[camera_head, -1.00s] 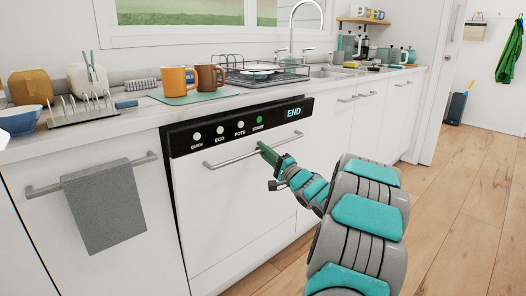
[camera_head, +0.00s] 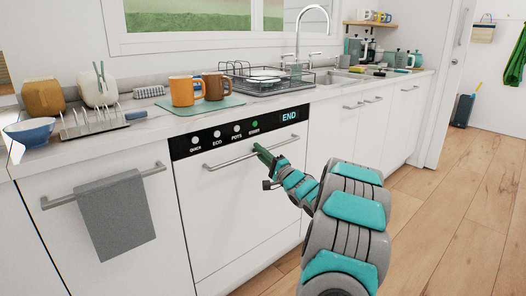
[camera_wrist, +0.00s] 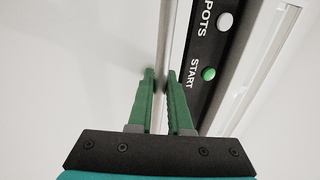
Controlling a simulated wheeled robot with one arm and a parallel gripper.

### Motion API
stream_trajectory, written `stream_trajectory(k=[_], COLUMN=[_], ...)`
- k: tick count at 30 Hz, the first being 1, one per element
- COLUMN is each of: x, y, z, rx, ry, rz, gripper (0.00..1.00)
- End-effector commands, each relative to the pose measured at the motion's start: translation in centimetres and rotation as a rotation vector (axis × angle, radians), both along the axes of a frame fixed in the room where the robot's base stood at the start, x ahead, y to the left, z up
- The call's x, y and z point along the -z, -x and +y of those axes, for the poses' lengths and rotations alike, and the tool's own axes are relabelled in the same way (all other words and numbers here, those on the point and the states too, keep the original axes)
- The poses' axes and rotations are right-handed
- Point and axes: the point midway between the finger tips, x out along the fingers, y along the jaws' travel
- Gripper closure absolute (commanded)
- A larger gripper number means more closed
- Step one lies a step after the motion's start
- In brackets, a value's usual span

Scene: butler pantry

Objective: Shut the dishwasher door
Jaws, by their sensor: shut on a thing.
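The white dishwasher door (camera_head: 235,208) stands upright below the counter, with its black control panel (camera_head: 217,135) just under the counter edge. It looks closed or very nearly closed; I cannot tell whether a thin gap is left. A grey bar handle (camera_head: 225,159) runs across the door below the panel. My gripper (camera_head: 262,152) is at the right part of this handle, below the green START button. In the wrist view my gripper (camera_wrist: 159,78) has its green fingers on both sides of the handle bar (camera_wrist: 167,35), shut on it.
A grey towel (camera_head: 116,210) hangs on the cabinet handle left of the dishwasher. The counter above holds an orange mug (camera_head: 184,91), a brown mug (camera_head: 213,86), a plate rack (camera_head: 92,125) and a blue bowl (camera_head: 30,132). The wooden floor (camera_head: 445,230) at right is clear.

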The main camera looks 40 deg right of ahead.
Motion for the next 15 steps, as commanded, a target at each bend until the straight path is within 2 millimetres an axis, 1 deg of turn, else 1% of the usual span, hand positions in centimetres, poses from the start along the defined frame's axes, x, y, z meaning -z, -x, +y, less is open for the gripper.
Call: stream_trajectory(k=[5,6,13,14,15], x=[0.05,0.05,0.09,0.09,0.11], y=[-0.09,-0.09,-0.11,-0.13,-0.13], z=[0.14,0.15,0.23,0.24,0.26], rx=[-0.002,-0.002,-0.004,-0.004,-0.004], ry=[0.001,0.001,0.001,0.001,0.001], rz=[0.0,0.001,0.001,0.001,0.002], gripper=[1.0,0.82,0.56,0.53,0.53])
